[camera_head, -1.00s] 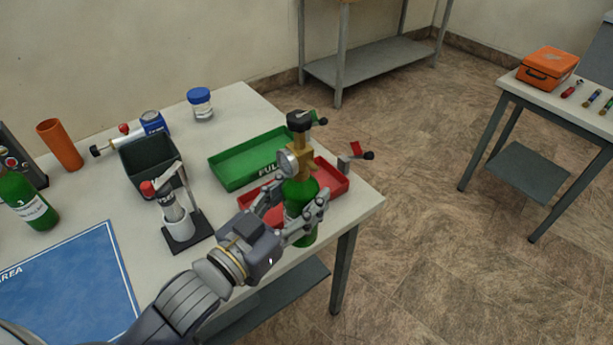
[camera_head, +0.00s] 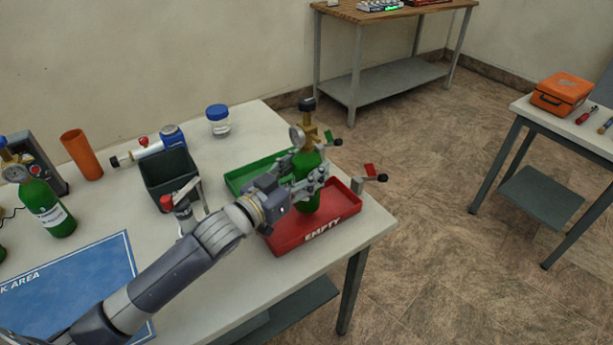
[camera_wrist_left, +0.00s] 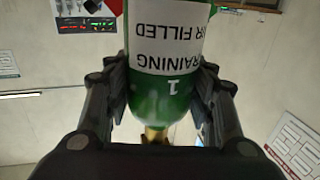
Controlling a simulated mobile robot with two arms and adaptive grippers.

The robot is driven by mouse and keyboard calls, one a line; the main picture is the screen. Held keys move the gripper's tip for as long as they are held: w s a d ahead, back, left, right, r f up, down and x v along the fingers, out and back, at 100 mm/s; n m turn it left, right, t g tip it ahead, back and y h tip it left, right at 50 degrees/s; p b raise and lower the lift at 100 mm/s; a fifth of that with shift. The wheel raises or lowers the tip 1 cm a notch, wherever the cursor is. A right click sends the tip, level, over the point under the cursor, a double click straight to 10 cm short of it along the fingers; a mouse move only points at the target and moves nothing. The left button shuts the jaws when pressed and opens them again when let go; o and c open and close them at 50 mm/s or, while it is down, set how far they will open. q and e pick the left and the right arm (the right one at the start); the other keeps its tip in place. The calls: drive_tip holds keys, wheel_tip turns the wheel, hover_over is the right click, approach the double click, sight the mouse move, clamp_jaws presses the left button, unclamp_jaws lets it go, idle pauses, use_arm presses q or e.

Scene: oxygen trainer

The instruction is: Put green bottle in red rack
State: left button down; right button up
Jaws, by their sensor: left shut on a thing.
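The green bottle (camera_head: 307,204), with a brass regulator and gauge on top, is upright in my left gripper (camera_head: 304,184). The gripper is shut around its upper body. The red rack (camera_head: 288,243), a shallow tray marked EMPTY, is at the table's right corner. In the head view the bottle's base appears inside the rack's outline; I cannot tell whether it touches the floor. My right gripper is not in view.
A green tray (camera_head: 237,183) adjoins the rack behind. A dark bin (camera_head: 168,182) and a clamp stand (camera_head: 183,215) are to the left. Another green bottle (camera_head: 47,208) stands at far left.

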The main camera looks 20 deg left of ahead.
use_arm(q)
wheel_tip(320, 180, down, 2)
drive_tip(key=shift+f, duration=0.25)
drive_tip(key=c, duration=1.1)
unclamp_jaws()
drive_tip(key=shift+f, duration=0.2)
drive_tip(key=o, duration=0.4)
drive_tip(key=shift+s, duration=0.1)
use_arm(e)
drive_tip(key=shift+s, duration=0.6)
use_arm(q)
drive_tip(key=shift+r, duration=0.15)
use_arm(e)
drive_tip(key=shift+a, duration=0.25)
use_arm(q)
drive_tip(key=shift+b+v, duration=0.5)
drive_tip(key=shift+v, duration=5.45)
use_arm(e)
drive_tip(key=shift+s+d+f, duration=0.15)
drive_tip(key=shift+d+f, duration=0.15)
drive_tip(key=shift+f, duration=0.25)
